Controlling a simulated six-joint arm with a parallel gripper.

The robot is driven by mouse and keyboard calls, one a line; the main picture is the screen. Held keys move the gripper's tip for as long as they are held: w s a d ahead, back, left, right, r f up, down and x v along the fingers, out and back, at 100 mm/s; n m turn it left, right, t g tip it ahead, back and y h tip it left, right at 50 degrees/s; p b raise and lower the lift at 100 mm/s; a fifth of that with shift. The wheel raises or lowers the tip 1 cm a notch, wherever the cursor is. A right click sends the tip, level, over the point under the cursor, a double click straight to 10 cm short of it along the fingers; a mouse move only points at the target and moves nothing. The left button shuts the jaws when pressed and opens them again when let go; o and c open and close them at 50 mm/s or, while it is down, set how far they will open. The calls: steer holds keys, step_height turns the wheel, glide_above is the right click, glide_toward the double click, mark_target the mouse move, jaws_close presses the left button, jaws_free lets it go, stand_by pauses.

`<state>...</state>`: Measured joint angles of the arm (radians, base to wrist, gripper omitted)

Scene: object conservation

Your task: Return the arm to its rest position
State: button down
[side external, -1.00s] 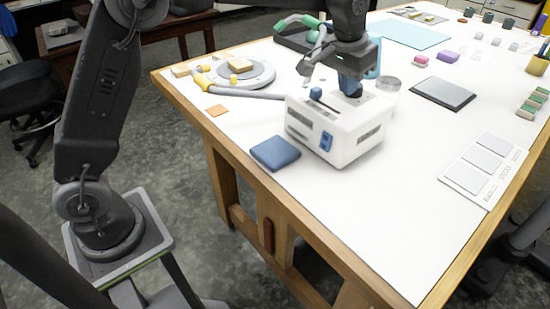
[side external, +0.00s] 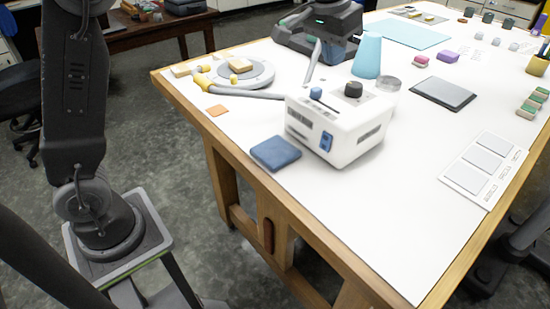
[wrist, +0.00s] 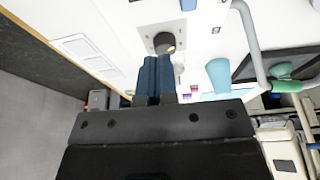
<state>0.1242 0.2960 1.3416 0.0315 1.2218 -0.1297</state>
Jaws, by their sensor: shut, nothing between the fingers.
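My gripper (side external: 340,52) is above the table toward the back in the side view, with its blue fingers pointing down. In the wrist view the fingers (wrist: 156,78) are pressed together with nothing between them. A white box-shaped device (side external: 335,130) stands on the table in front of my gripper. It has a black knob (side external: 353,90) and a blue switch on top; the knob also shows in the wrist view (wrist: 164,42). My gripper is apart from the device. My upper arm link stands nearly upright at the left of the side view.
A light-blue cone (side external: 367,55) and a clear round dish (side external: 388,84) stand behind the device. A round grey stand (side external: 262,78) holds a small tan block. A blue pad (side external: 275,153) lies at the near edge. A dark grey plate (side external: 442,93) lies right.

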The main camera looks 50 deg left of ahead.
steer(key=s+a+r+t, duration=0.1)
steer(key=s+a, duration=0.3)
steer(key=s, duration=1)
steer(key=s+f, duration=0.3)
steer(key=s, duration=0.4)
steer(key=s+a+f+t, duration=0.1)
steer(key=s+f, duration=0.3)
steer(key=s, duration=0.2)
steer(key=shift+s+a+f, duration=0.25)
steer(key=shift+s+f, duration=0.05)
steer(key=shift+s, duration=0.05)
